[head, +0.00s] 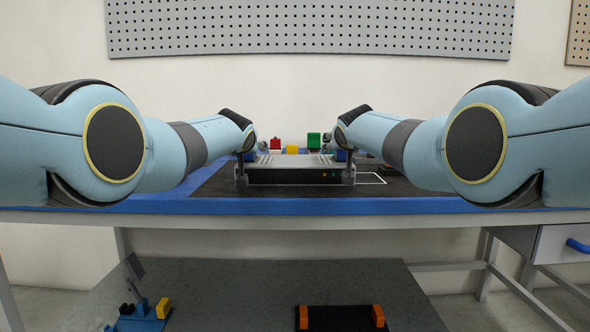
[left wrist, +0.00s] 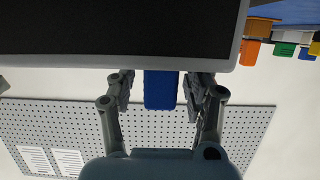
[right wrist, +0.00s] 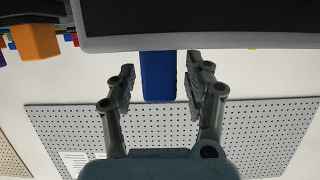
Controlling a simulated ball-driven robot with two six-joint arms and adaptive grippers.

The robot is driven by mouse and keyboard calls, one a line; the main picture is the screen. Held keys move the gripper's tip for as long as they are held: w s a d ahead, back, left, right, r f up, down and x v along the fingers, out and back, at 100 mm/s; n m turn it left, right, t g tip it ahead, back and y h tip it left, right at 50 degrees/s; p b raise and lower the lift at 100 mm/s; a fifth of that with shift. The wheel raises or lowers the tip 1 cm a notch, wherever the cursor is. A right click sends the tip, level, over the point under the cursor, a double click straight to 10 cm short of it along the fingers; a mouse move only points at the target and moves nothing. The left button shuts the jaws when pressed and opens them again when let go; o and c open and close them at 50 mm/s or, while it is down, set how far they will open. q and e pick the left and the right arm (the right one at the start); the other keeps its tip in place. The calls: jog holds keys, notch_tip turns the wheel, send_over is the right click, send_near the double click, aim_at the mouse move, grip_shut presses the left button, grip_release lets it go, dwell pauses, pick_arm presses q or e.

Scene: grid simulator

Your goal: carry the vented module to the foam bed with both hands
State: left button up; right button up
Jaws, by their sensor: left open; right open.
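The vented module (head: 285,176) is a wide grey box with a black front and a slotted top, lying on the table's dark mat. My left gripper (head: 241,170) is at its left end and my right gripper (head: 349,170) at its right end. In the left wrist view the open fingers (left wrist: 160,92) stand either side of a blue handle (left wrist: 160,89), with gaps. In the right wrist view the open fingers (right wrist: 160,88) likewise straddle a blue handle (right wrist: 158,76). A black pad with orange end blocks (head: 340,319), possibly the foam bed, lies on the lower shelf.
The blue-edged table (head: 330,206) carries red (head: 275,144), yellow (head: 292,150) and green (head: 313,140) blocks behind the module. A white outline (head: 372,178) marks the mat at right. A blue fixture (head: 138,318) stands on the lower shelf (head: 240,285); a drawer (head: 560,240) is at right.

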pick_arm(q)
grip_shut()
pick_arm(e)
grip_shut()
